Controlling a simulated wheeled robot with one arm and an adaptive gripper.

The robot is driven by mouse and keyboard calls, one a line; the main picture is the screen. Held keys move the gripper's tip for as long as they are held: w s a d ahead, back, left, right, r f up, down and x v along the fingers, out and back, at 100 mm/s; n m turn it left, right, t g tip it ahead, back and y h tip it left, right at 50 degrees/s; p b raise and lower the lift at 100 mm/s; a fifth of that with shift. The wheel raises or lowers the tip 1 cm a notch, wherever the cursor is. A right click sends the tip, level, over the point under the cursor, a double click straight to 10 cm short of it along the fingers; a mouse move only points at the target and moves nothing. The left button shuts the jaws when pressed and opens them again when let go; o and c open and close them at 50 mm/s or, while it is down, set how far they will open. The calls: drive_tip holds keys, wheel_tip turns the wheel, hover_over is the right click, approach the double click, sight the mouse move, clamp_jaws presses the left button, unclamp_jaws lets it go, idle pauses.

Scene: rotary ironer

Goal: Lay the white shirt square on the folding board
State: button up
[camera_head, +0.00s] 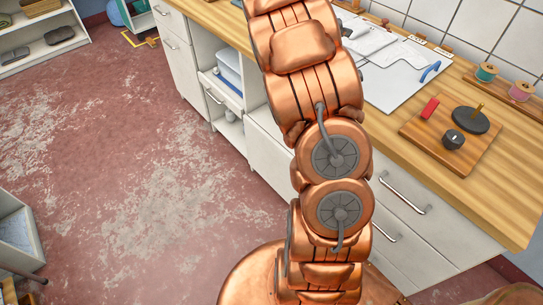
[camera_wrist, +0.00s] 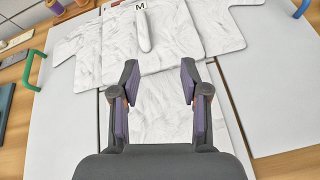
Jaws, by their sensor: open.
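The white shirt (camera_wrist: 175,40), faintly grey-marbled, lies flat on the pale folding board (camera_wrist: 270,85) in the wrist view. Its short sleeves spread left and right, and a tag marked M shows near the top. A marbled strip runs down between my fingers. My gripper (camera_wrist: 159,67) is open, with its dark, purple-padded fingers over the lower part of the shirt and nothing held between them. I cannot tell whether they touch the cloth. In the head view the board (camera_head: 395,88) lies on the counter, and my arm hides the gripper and some of the shirt.
A green handle (camera_wrist: 33,70) and a blue handle (camera_wrist: 301,8) stand at the board's sides. On the wooden counter (camera_head: 510,205), a small wooden board (camera_head: 440,145) carries a red block, a black disc and a knob. Thread spools (camera_head: 487,72) stand near the tiled wall.

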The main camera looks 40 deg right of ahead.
drive_tip(key=s+a+f+m+y, duration=0.2)
drive_tip(key=s+a+m+y, duration=0.2)
drive_tip(key=s+a, duration=0.6)
drive_tip(key=s+a+f+m+g+y, duration=0.1)
drive_tip(key=s+a+m+y, duration=0.3)
drive_tip(key=s+a, duration=0.6)
drive_tip(key=s+a+f+m+y, duration=0.3)
drive_tip(key=s+a+m, duration=0.4)
drive_tip(key=a, duration=2.4)
drive_tip(key=s+y, duration=0.1)
drive_tip(key=s, duration=0.3)
drive_tip(key=shift+a+f+g+y, duration=0.25)
drive_tip(key=shift+f+g+y, duration=0.05)
drive_tip(key=shift+s+r, duration=0.1)
